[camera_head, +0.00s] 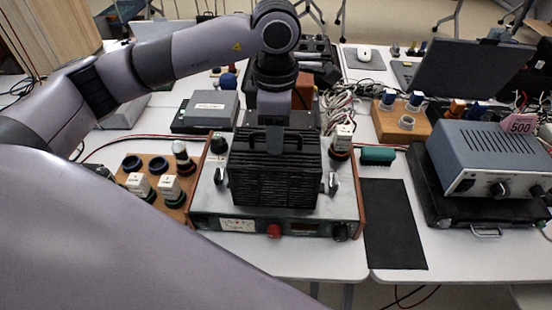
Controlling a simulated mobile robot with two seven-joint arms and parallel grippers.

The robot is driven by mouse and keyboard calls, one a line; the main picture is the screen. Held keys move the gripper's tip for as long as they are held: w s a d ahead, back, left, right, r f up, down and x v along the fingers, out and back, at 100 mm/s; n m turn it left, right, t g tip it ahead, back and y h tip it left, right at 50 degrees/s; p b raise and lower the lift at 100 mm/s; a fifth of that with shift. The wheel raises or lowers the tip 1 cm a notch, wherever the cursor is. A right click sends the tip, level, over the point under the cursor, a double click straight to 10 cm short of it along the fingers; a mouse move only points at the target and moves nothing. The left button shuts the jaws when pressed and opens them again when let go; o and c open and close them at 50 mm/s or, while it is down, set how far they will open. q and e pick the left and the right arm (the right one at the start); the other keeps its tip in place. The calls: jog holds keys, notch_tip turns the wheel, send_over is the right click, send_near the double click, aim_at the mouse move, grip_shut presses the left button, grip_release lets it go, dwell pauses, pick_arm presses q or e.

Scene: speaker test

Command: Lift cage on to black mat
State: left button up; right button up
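The black slatted cage (273,180) sits on top of a silver amplifier-like device (225,208) with wooden sides. A handle is on the cage's top. My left gripper (274,140) points down at the middle of this handle and overlaps it in the head view. Its fingers show edge-on, so I cannot tell whether they are open or closed on the handle. The black mat (395,225) lies flat and bare on the white table, to the right of the device. My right gripper is not in view.
A blue-grey instrument (490,158) on a black case (450,195) stands right of the mat. A green-black brush-like item (378,155) lies just behind the mat. Tubes stand at the device's back corners. A wooden block with tubes (155,185) is at left.

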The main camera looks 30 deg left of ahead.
pick_arm(q)
jog(key=shift+f, duration=0.4)
grip_shut()
jog(key=shift+r, duration=0.1)
dwell(1.0)
